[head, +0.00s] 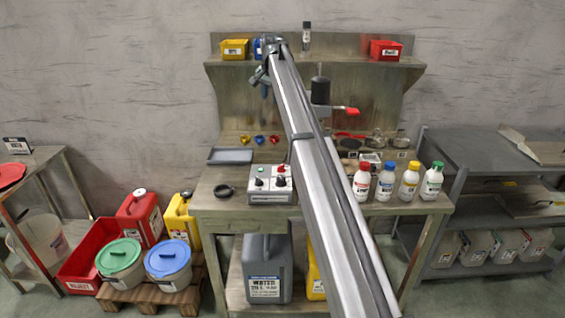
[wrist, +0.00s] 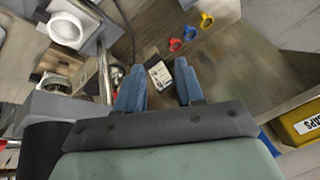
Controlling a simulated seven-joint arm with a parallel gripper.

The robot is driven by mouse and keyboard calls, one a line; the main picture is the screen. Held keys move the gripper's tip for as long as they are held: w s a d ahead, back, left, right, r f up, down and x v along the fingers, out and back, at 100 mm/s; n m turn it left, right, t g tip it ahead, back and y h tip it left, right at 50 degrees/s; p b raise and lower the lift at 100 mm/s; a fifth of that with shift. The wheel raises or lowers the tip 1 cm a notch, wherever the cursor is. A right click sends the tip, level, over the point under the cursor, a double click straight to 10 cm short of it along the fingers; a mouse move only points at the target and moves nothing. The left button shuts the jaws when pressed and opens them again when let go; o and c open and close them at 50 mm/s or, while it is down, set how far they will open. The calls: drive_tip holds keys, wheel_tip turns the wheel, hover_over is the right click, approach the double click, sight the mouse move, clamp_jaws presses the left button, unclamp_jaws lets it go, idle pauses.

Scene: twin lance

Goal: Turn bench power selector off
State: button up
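A light grey control box (head: 270,197) sits on the front of the workbench, left of my arm, in the head view. Its top carries dark knobs (head: 281,181), a green part and a red part. I cannot tell which knob is the power selector, nor its setting. My gripper (wrist: 158,88) shows in the wrist view with two blue fingers apart and nothing held between them. In the head view the arm's end is up by the shelf, well above and behind the box. I cannot make out the control box in the wrist view.
A yellow bin (head: 235,49) and a red bin (head: 385,50) stand on the shelf. Small coloured funnels (head: 260,139) sit at the bench's back. A dark tray (head: 231,156) and a black ring (head: 223,191) lie left of the box. Several bottles (head: 385,182) stand right of my arm.

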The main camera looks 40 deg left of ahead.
sight(283, 164)
drive_tip(key=d+f+g+h, duration=0.1)
drive_tip(key=d+f, duration=0.1)
drive_tip(key=f, duration=0.6)
drive_tip(key=d+f+g+h, duration=0.1)
drive_tip(key=d+f, duration=0.1)
drive_tip(key=f, duration=0.6)
drive_tip(key=d+f+g+h, duration=0.1)
drive_tip(key=d+f+h, duration=0.1)
drive_tip(key=f, duration=0.7)
drive_tip(key=shift+s+d+m, duration=0.1)
drive_tip(key=shift+m, duration=0.2)
clamp_jaws()
